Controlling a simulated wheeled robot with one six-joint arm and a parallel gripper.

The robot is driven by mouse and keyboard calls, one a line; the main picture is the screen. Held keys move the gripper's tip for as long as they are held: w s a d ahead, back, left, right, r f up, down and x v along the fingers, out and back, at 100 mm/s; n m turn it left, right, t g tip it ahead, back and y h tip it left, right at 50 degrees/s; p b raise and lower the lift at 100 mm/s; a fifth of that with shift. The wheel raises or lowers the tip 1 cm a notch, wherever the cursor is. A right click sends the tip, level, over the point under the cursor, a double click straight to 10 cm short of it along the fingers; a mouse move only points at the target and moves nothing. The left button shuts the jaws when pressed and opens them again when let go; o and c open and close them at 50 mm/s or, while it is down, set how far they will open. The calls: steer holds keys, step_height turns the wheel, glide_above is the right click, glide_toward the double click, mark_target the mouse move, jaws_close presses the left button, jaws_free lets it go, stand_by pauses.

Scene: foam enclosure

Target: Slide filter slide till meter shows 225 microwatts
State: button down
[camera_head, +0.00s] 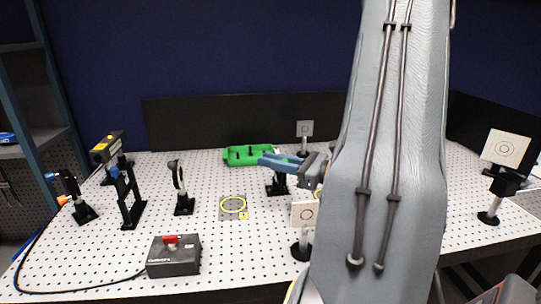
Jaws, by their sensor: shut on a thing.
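My gripper (281,161) is in the middle of the board, with its blue fingers pointing left. It is shut at the top of a small black post mount (277,187). The filter slide is not clearly seen, as the fingers and the mount cover that spot. My large grey arm hides much of the right centre. No meter display can be read in this view.
A green tray (236,156) lies behind the mount. Black optic mounts (182,190) stand left. A black box with a red switch (173,256) sits at the front.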

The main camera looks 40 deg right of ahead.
steer(key=c, duration=1.6)
jaws_free()
steer(key=shift+c, duration=0.2)
steer(key=shift+d, duration=0.1)
steer(key=b+v, duration=0.2)
steer(key=v, duration=0.5)
steer(key=shift+s, duration=0.3)
steer(key=shift+d, duration=0.1)
